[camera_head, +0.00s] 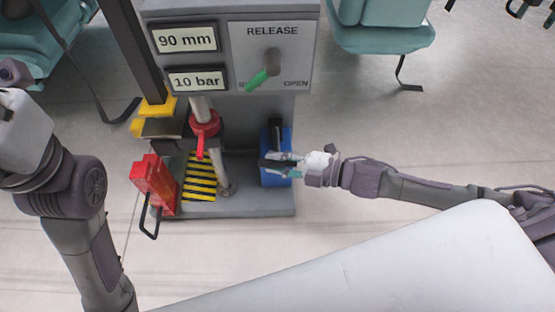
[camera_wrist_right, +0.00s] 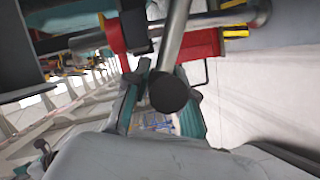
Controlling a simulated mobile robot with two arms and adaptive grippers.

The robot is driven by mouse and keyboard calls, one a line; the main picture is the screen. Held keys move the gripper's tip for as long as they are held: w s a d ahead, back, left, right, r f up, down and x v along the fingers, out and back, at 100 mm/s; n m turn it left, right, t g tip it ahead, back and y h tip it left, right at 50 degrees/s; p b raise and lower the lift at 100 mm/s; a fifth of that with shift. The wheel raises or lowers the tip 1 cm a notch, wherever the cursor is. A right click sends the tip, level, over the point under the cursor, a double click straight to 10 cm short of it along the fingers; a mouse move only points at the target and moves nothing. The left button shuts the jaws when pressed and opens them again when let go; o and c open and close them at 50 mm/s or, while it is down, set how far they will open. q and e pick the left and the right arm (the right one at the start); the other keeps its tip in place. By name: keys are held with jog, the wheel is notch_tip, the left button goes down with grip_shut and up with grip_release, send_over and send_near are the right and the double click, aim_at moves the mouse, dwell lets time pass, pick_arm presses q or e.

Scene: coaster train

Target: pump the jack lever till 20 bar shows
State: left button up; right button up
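A grey jack stand (camera_head: 259,100) fills the upper middle of the head view. Its pressure display (camera_head: 198,79) reads 10 bar. At its foot is a blue pump block (camera_head: 273,181) with a black upright part (camera_head: 276,132). My right gripper (camera_head: 275,163) is at this block, reaching in from the right. In the wrist view, the jack lever (camera_wrist_right: 172,45) is a grey rod with a black round end (camera_wrist_right: 168,92), lying between the teal fingers of my right gripper (camera_wrist_right: 164,72). Whether they press on it is hidden. My left gripper is outside both views.
A second display (camera_head: 186,39) reads 90 mm. The green release handle (camera_head: 263,76) points down-left, away from OPEN. A red block (camera_head: 154,183) with a black handle and a red-collared post (camera_head: 204,125) stand left of the pump. Teal seats (camera_head: 380,35) are behind.

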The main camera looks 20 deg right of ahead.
jog(key=o, duration=0.4)
jog(key=shift+v, duration=6)
